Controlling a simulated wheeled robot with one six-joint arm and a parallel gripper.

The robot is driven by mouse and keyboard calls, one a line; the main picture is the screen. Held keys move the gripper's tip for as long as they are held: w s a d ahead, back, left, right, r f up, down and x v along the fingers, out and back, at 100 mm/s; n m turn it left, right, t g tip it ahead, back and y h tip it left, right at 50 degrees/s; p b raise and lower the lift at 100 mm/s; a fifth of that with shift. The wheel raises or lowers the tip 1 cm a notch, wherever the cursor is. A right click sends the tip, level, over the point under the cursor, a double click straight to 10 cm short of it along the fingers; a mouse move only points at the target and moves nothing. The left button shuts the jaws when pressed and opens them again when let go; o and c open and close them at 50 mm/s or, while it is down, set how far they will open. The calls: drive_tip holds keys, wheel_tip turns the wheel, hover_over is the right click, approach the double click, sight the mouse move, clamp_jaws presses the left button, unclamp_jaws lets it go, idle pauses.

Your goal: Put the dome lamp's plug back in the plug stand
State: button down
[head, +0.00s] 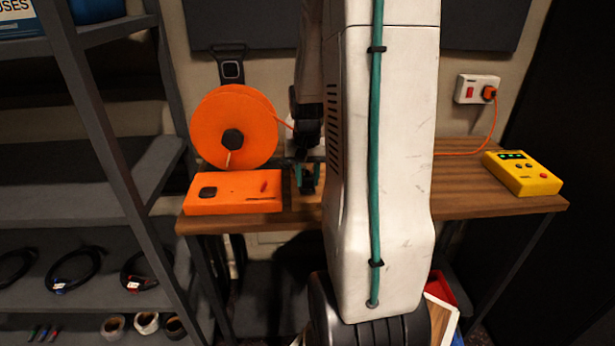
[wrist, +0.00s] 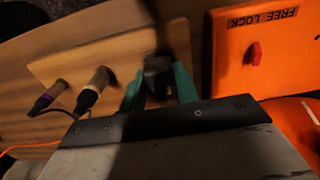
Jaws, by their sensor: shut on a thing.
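My gripper (wrist: 159,88) has green fingers and is shut on a small black piece (wrist: 158,68), which looks like the plug. Its lower part and any cable are hidden. The pale wooden plug stand (wrist: 110,42) lies under it in the wrist view. I cannot tell whether the black piece touches the stand. In the head view my gripper (head: 307,180) is low over the desk, partly behind my arm. The dome lamp is not seen.
An orange box (head: 232,192) marked FREE LOCK is close to the right of my gripper in the wrist view. An orange reel (head: 233,127) stands behind it. A yellow box (head: 522,172) is at the desk's right end. A shelf rack (head: 95,130) stands left.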

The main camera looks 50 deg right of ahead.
drive_tip(key=shift+f, duration=0.6)
drive_tip(key=c, duration=1)
unclamp_jaws()
drive_tip(key=shift+o, duration=0.2)
wheel_tip(320, 180, up, 8)
drive_tip(key=shift+f, duration=0.1)
